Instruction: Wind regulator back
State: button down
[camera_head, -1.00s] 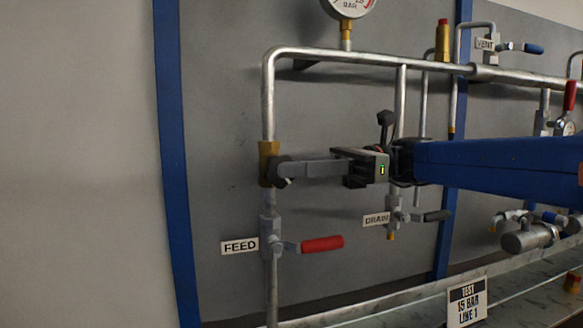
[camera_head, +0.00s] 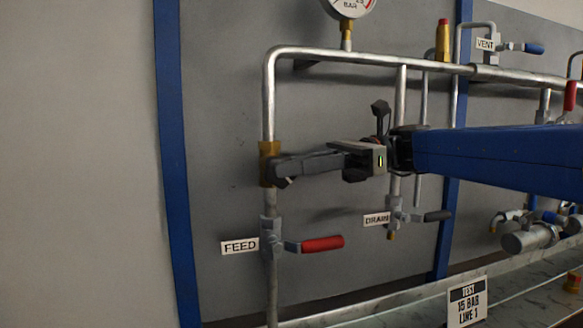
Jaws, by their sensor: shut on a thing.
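The regulator shows as a brass body (camera_head: 268,164) on the vertical pipe at the left, above the FEED valve. My gripper (camera_head: 283,171) reaches it from the right, its fingers level and shut on the dark regulator knob at the brass body's right side. The fingers hide most of the knob. A pressure gauge (camera_head: 347,6) marked BAR sits above on the top pipe. Its needle and most of its dial are cut off by the top edge.
Below are the red FEED handle (camera_head: 322,243) and the dark DRAIN handle (camera_head: 437,216). A VENT valve (camera_head: 511,46) and a brass relief fitting (camera_head: 443,40) are at upper right. A blue post (camera_head: 172,170) stands left. A sign (camera_head: 467,302) reads TEST 15 BAR LINE 1.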

jog(key=h, duration=0.1)
jog(key=t+h, duration=0.1)
jog(key=h, duration=0.1)
jog(key=r+t+h, duration=0.1)
jog(key=h, duration=0.1)
jog(key=shift+s+a, duration=0.15)
jog(key=shift+a, duration=0.2)
jog(key=h, duration=0.1)
jog(key=t+h, duration=0.1)
jog(key=h, duration=0.1)
jog(key=t+h, duration=0.1)
jog(key=shift+s+a+r, duration=0.1)
jog(key=shift+a+r, duration=0.05)
jog(key=shift+a, duration=0.15)
jog(key=shift+a+t+h, duration=0.15)
jog(key=shift+t+h, duration=0.25)
jog(key=shift+h, duration=0.8)
jog(key=c, duration=1.9)
grip_release()
jog(key=shift+s, duration=0.1)
